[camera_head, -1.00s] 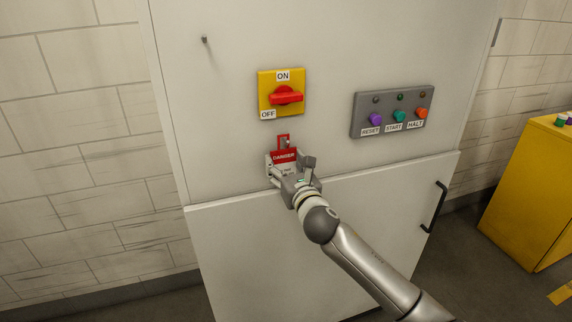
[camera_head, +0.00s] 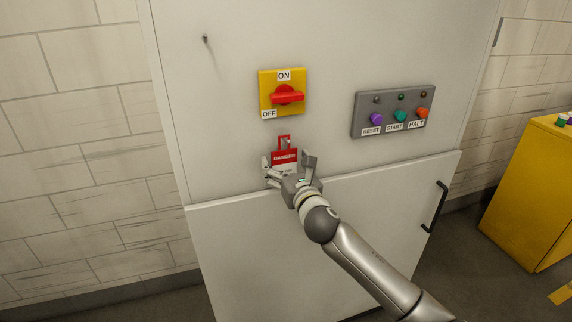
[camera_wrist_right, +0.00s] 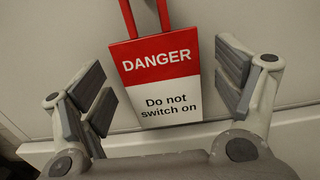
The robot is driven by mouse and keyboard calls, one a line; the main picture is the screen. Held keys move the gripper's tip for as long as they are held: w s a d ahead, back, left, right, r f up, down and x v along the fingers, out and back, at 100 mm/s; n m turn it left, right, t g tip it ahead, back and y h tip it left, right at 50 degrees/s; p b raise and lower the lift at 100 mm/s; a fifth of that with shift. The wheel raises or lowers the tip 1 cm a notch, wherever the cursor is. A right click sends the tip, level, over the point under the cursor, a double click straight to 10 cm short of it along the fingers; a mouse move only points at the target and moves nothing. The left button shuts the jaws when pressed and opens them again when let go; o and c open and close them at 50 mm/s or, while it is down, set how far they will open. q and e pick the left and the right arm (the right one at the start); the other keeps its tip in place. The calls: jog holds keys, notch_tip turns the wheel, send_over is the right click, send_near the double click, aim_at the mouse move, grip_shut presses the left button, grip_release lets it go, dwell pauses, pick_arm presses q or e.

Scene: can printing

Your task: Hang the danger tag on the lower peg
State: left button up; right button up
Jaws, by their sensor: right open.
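The danger tag (camera_head: 285,157) is red and white with a red loop on top. It is upright against the grey cabinet front, below the yellow switch. Its loop is around the lower peg (camera_head: 286,144), as far as the head view shows. In the right wrist view the tag (camera_wrist_right: 157,79) reads "DANGER Do not switch on". My right gripper (camera_head: 290,164) is open, its fingers on either side of the tag, with gaps showing between them and the tag in the right wrist view (camera_wrist_right: 162,97). My left gripper is not in view.
The yellow switch (camera_head: 266,88) with a red handle is above the tag. A grey button panel (camera_head: 365,101) is to the right. An upper peg (camera_head: 206,38) at top left is bare. The lower cabinet door (camera_head: 235,240) has a black handle (camera_head: 435,207). A yellow cabinet (camera_head: 520,205) stands at right.

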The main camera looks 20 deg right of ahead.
jog(key=s, duration=1.2)
jog(key=d+f+m+g+h, duration=0.1)
jog(key=d+f+m+g, duration=0.2)
jog(key=f, duration=0.9)
jog(key=d+f+m+g, duration=0.2)
jog(key=f+m, duration=0.4)
jog(key=f, duration=0.5)
jog(key=s+d+f+m+g, duration=0.15)
jog(key=s+f+m, duration=0.25)
jog(key=s+f, duration=0.5)
jog(key=s+f+m+g, duration=0.3)
jog(key=s+f+m, duration=0.15)
jog(key=f, duration=0.75)
jog(key=s+d+f+m+g, duration=0.15)
jog(key=s+f+m, duration=0.4)
jog(key=f, duration=0.55)
jog(key=s+a+f+m+g, duration=0.1)
jog(key=s+f+m+g, duration=0.1)
jog(key=s, duration=0.8)
jog(key=s+a+f+m+g, duration=0.2)
jog(key=s+f+m, duration=0.3)
jog(key=s, duration=0.6)
jog(key=s+a+f+m+g, duration=0.1)
jog(key=s+f+m, duration=0.3)
jog(key=s, duration=0.7)
notch_tip(320, 180, down, 2)
jog(key=shift+a+f+g, duration=0.1)
jog(key=shift+a+g, duration=0.05)
jog(key=shift+g, duration=0.45)
jog(key=shift+c, duration=0.3)
